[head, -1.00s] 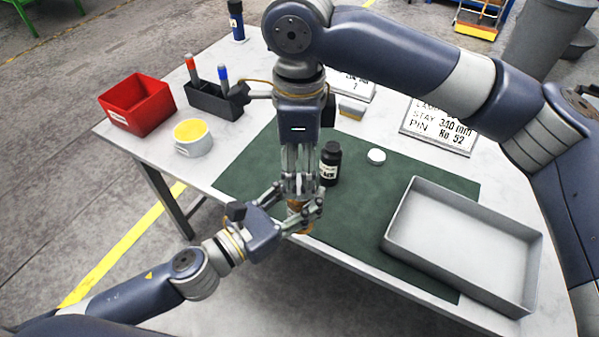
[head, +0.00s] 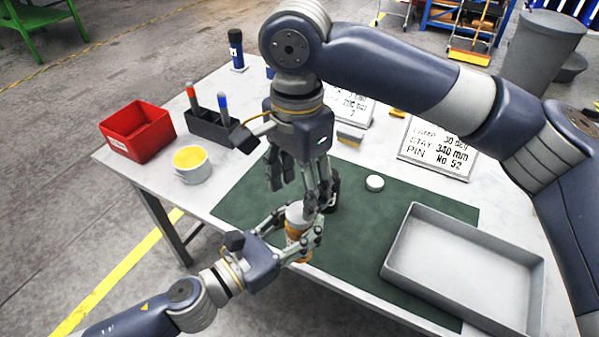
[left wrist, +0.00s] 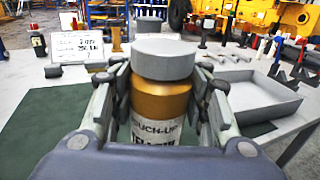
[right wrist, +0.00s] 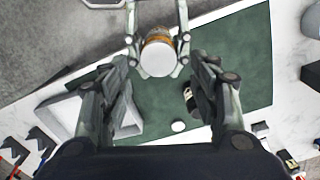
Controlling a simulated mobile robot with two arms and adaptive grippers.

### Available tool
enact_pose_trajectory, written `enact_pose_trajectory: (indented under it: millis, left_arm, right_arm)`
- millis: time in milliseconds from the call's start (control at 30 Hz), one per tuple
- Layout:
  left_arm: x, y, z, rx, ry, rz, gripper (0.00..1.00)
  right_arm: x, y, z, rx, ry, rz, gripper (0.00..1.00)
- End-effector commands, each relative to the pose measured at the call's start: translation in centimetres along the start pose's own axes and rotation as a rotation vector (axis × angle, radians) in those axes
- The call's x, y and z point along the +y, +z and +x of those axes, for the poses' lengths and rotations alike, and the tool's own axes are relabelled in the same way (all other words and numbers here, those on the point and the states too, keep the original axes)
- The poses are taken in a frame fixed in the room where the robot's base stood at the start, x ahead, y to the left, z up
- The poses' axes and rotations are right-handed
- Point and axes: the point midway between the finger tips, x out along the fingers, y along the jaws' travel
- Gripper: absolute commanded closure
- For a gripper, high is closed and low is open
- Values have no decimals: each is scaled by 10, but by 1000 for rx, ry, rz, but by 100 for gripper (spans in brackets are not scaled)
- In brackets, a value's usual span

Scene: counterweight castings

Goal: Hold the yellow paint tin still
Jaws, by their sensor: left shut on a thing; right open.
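The yellow paint tin (head: 294,228) is a small upright jar with a yellow-brown body and a round grey lid, over the mat's near edge. My left gripper (head: 299,241) is shut around its body from the left. In the left wrist view the tin (left wrist: 160,102) stands between both fingers, its label reading "TOUCH-UP" with a partly hidden line below. My right gripper (head: 301,192) is open and empty just above the tin. The right wrist view shows the lid (right wrist: 158,60) from above, ahead of the spread fingers and apart from them.
A dark bottle (head: 334,189) stands close behind my right fingers. A white disc (head: 374,183) lies on the green mat (head: 390,220). A grey tray (head: 470,262) is at right. A yellow-filled cup (head: 191,166), red bin (head: 138,134) and pen holder (head: 211,128) are at left. Signs stand behind.

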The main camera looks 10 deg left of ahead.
Motion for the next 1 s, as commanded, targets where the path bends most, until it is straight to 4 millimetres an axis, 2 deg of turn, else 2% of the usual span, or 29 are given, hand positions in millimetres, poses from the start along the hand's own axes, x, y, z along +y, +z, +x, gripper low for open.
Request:
enact_pose_trajectory:
  millis: [1000]
  left_arm:
    - [0,1,0,-2,-1,1,100]
  right_arm:
    - [1,-1,-13,1,1,-1894,44]
